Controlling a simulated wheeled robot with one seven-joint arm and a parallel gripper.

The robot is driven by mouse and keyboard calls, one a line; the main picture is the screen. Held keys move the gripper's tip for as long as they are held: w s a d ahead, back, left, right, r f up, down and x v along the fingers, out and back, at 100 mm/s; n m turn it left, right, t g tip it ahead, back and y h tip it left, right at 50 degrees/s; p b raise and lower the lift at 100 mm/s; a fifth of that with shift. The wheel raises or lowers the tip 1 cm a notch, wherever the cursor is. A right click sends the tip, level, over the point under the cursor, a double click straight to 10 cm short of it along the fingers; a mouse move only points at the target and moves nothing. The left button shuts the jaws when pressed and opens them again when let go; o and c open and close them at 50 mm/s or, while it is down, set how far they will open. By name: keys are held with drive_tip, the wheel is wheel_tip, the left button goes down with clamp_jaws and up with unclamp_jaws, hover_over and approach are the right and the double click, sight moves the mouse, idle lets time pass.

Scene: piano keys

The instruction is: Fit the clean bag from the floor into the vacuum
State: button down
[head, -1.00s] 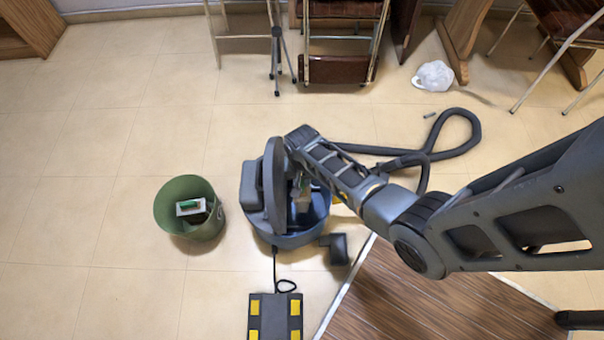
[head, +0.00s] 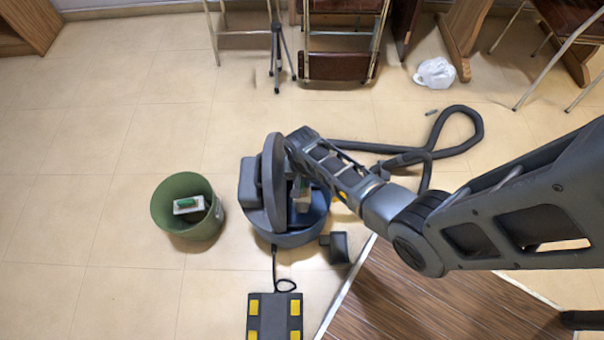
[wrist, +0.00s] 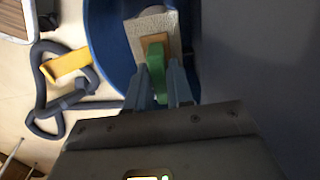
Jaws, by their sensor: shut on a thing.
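The blue-grey vacuum (head: 292,240) stands on the floor with its round lid (head: 272,185) raised. Its blue tub also shows in the wrist view (wrist: 103,50). My gripper (wrist: 160,88) is shut on the green tab of a pale bag (wrist: 143,27), which has a brown collar. The bag is over or inside the open tub; how deep it sits and whether it touches a holder I cannot tell. In the head view the bag (head: 303,202) shows partly beneath my arm, which hides the fingers.
A green bin (head: 172,222) left of the vacuum holds a pale item with a green tab (head: 188,204). The hose (head: 476,130) loops to the right. A black-and-yellow pedal-like block (head: 273,318) lies in front. Floor at left is clear.

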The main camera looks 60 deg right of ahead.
drive_tip(key=shift+f+b, duration=3.25)
drive_tip(key=shift+f, duration=0.75)
drive_tip(key=c, duration=0.5)
unclamp_jaws()
drive_tip(key=shift+r, duration=0.15)
wheel_tip(320, 180, up, 7)
drive_tip(key=p, duration=0.7)
